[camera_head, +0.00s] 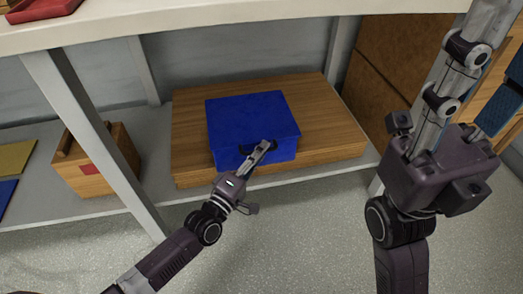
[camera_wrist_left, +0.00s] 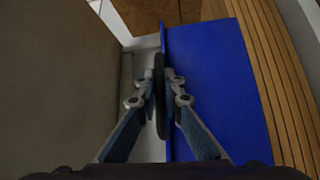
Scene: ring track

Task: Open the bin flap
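The blue bin (camera_head: 250,115) stands on a wooden board on the shelf. Its flat top flap looks closed. My left gripper (camera_head: 266,146) reaches to the bin's front edge. In the left wrist view, its two fingers (camera_wrist_left: 162,78) lie close on either side of a thin black handle (camera_wrist_left: 160,110) at the edge of the blue bin (camera_wrist_left: 215,85), and look shut on it. In the head view the fingers cover most of the handle. My right gripper (camera_head: 500,50) is raised at the right, its fingers spread apart and empty.
The wooden board (camera_head: 190,110) lies under the bin. A shelf board (camera_head: 230,30) runs above it. A white post (camera_head: 95,140) stands to the left, with a wooden box (camera_head: 85,175) behind it. Brown panels (camera_head: 385,65) are at the right. The floor in front is clear.

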